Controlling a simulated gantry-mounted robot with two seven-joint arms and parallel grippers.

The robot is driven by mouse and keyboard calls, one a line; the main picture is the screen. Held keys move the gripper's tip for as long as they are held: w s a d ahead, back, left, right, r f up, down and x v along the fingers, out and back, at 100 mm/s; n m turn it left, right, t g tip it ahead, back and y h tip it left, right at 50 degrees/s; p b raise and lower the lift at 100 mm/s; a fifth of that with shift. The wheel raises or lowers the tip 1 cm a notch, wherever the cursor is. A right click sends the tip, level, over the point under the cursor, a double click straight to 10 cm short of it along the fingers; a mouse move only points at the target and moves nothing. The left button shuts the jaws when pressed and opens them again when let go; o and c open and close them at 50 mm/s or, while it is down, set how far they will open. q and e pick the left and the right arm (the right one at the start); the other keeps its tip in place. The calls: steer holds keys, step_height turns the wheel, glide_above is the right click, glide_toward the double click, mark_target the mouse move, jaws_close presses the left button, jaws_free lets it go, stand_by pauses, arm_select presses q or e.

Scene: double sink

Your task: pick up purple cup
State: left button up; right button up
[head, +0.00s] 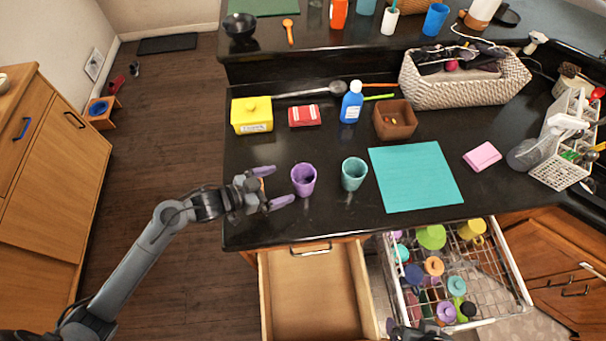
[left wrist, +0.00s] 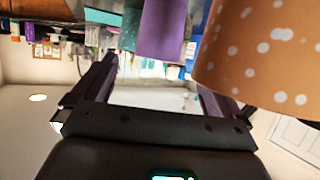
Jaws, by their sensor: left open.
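The purple cup (head: 303,180) stands upright near the front left of the black counter. My left gripper (head: 272,187) is open just left of it, its purple-tipped fingers pointing toward the cup, which appears clear of the fingertips. In the left wrist view the purple cup (left wrist: 162,30) shows ahead, beyond the open fingers. An orange cup-like thing with white dots (left wrist: 258,55) looms close by the right finger there; in the head view it is mostly hidden behind my left gripper. Part of my right gripper (head: 418,332) shows at the bottom edge, its jaws unclear.
A teal cup (head: 354,174) stands right of the purple cup, beside a turquoise mat (head: 415,176). A yellow container (head: 251,115), red box (head: 304,115) and blue bottle (head: 351,102) stand behind. Below are an open empty drawer (head: 312,295) and an open dish rack (head: 512,280).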

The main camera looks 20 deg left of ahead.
mark_target(294, 181)
arm_select(q)
steer(key=x, duration=0.3)
steer(key=shift+w+d+f, duration=0.1)
steer(key=shift+w+d, duration=0.05)
steer(key=shift+d, duration=0.1)
steer(key=shift+r+x, duration=0.15)
steer(key=shift+x, duration=1.15)
steer(key=shift+r+x, duration=0.15)
steer(key=shift+x, duration=1.15)
steer(key=shift+w+d+f, duration=0.15)
steer(key=shift+w+d, duration=0.05)
steer(key=shift+w, duration=0.25)
arm_select(e)
steer(key=shift+s+d, duration=0.1)
steer(key=shift+d, duration=0.1)
arm_select(q)
steer(key=c, duration=1)
